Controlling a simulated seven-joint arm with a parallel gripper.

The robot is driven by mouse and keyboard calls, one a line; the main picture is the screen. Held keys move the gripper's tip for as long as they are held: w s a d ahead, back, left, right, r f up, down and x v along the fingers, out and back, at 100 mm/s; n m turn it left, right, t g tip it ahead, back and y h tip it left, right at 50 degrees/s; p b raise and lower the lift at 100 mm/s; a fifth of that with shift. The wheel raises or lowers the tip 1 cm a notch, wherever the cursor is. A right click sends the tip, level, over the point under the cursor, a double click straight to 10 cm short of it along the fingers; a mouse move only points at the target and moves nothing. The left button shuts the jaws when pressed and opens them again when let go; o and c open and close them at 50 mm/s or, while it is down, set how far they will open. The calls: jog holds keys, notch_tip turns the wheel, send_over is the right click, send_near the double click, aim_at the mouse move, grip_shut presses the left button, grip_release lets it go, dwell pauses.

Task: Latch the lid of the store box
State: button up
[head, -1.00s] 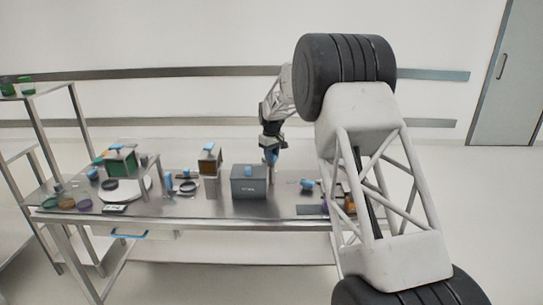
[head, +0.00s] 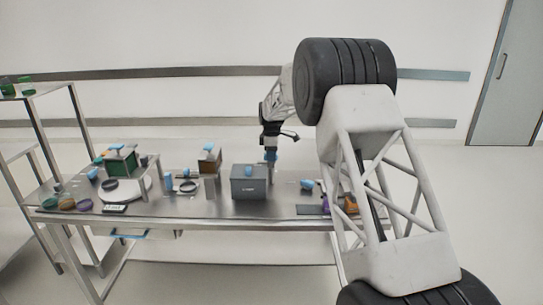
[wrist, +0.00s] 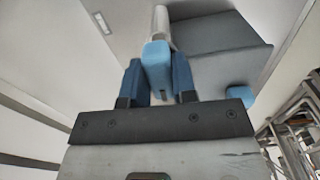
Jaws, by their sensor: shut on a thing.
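The store box (head: 249,188) is a dark grey box on the metal table, with a blue piece on its top; its lid looks closed. My gripper (head: 270,157) points down at the box's right side. In the wrist view, my gripper's dark blue fingers (wrist: 158,82) are shut on a light-blue handle (wrist: 157,58) at the end of a pale lever. The grey box (wrist: 220,55) lies just beyond it, with another blue piece at its lower right. The latch's seating is too small to tell.
A small blue-topped item (head: 307,185) lies to the right. My own arm covers the table's right end.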

jog(key=shift+n, duration=0.4)
jog(key=o, duration=0.9)
jog(key=shift+r, duration=0.15)
jog(key=shift+r, duration=3.8)
